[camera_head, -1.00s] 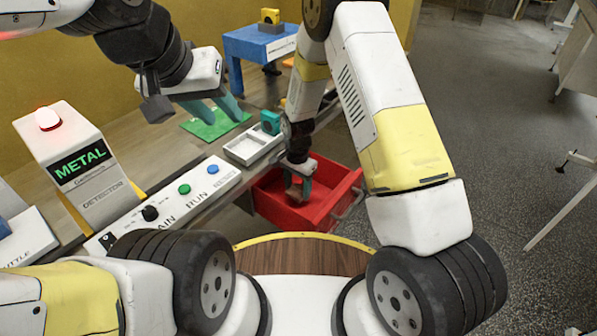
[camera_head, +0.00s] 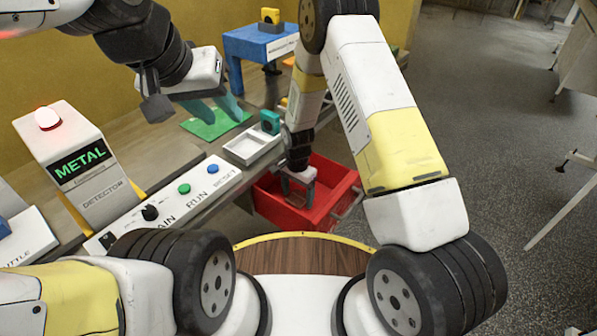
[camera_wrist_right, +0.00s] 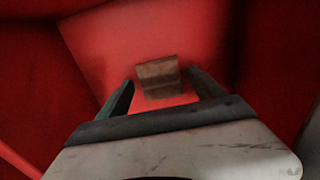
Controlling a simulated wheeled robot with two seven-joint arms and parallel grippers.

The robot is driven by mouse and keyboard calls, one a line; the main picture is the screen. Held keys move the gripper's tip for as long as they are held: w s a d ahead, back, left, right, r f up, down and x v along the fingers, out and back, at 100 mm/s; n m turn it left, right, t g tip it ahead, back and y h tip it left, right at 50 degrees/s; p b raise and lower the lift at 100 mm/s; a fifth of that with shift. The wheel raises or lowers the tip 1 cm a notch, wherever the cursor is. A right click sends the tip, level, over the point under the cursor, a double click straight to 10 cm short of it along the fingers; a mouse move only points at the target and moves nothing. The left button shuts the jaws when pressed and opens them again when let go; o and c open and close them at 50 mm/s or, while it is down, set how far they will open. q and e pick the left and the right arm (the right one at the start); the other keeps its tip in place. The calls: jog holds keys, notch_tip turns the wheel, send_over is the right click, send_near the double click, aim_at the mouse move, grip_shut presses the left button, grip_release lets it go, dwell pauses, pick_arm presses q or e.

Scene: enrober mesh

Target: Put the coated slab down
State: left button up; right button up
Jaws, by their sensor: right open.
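The coated slab (camera_wrist_right: 159,77) is a small brown block. In the right wrist view it lies on the red floor of the bin, between and just beyond my fingertips. My right gripper (camera_wrist_right: 160,92) is open, with a gap on each side of the slab. In the head view my right gripper (camera_head: 298,192) reaches down into the red bin (camera_head: 339,206), and I cannot make out the slab there. My left gripper (camera_head: 222,108) hangs above the green mat, fingers apart and empty.
A white control panel (camera_head: 170,208) with knobs lies left of the bin. The metal detector (camera_head: 75,160) stands further left. A white tray (camera_head: 250,147), a green mat (camera_head: 215,124) and a blue stand (camera_head: 258,45) lie beyond. Bin walls surround my right gripper closely.

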notch_tip(320, 180, up, 12)
jog(key=r, duration=0.1)
notch_tip(320, 180, up, 11)
jog(key=n+t+y, duration=0.1)
send_over(298, 197)
jog(key=s+d, duration=0.1)
jog(key=d, duration=0.3)
jog(key=s+d+r+n+t, duration=0.2)
jog(key=s+d+r, duration=0.4)
jog(key=s+r, duration=0.3)
jog(key=s+d+r+n+t+y, duration=0.1)
jog(key=s+d+r+n+t, duration=0.2)
jog(key=s+r, duration=0.7)
jog(key=s+d+n, duration=0.1)
jog(key=d, duration=0.1)
jog(key=shift+d+r+n, duration=0.2)
jog(key=shift+d+n, duration=0.2)
